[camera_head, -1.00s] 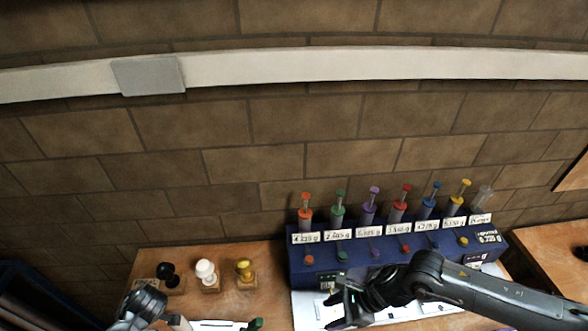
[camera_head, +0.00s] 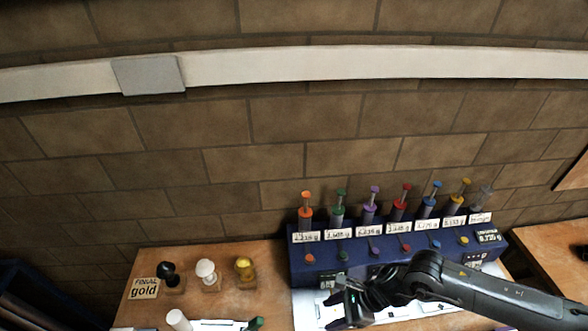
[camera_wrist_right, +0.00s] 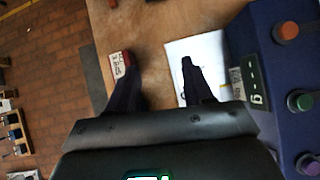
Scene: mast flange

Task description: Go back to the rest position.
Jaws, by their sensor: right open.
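My right gripper (camera_head: 340,310) is low over the white sheet in front of the blue dispenser, its arm coming in from the right. In the right wrist view its two dark fingers (camera_wrist_right: 157,72) stand apart with nothing visible held between them. Beyond the left finger tip in that view is a small red piece with a white label (camera_wrist_right: 119,65); I cannot tell whether they touch. My left gripper is in neither current view.
The blue dispenser (camera_head: 320,277) with several coloured plungers stands close behind the right gripper. Black (camera_head: 168,272), white (camera_head: 206,270) and gold (camera_head: 244,268) knobbed stamps stand to the left, beside a "FINAL gold" card (camera_head: 144,288). The wall rises behind.

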